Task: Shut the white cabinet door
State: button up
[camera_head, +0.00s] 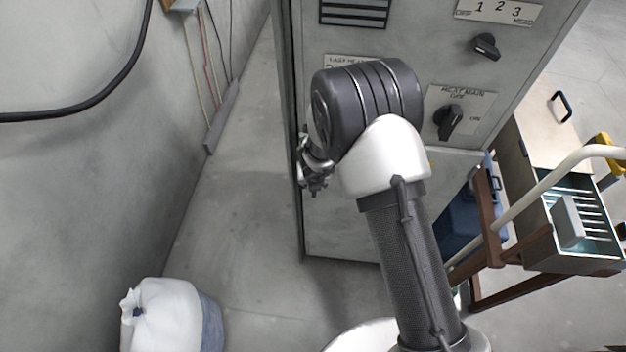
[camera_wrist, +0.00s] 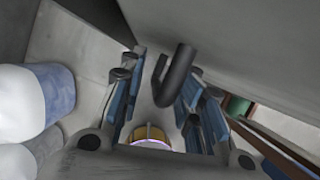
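The white-grey cabinet (camera_head: 340,225) stands at the upper middle of the head view, with knobs and labels on its upper front. In the wrist view a pale panel (camera_wrist: 240,45) fills the upper right; I take it for the cabinet door, but how far it stands open I cannot tell. A dark hooked handle (camera_wrist: 178,75) shows in front of it. My gripper (camera_head: 314,172) is at the cabinet's left edge. In the wrist view my gripper (camera_wrist: 163,100) has its fingers apart, one on each side of the handle. Contact with the handle is not clear.
A white and blue sack (camera_head: 170,315) stands on the floor at lower left, near a grey wall (camera_head: 80,180). A trolley with a pale rail (camera_head: 535,200) and an open toolbox (camera_head: 565,235) is at right. The floor between wall and cabinet is clear.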

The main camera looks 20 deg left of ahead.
jog(key=shift+w+r, duration=0.1)
jog(key=shift+r, duration=0.05)
jog(key=v, duration=1.2)
dwell(0.3)
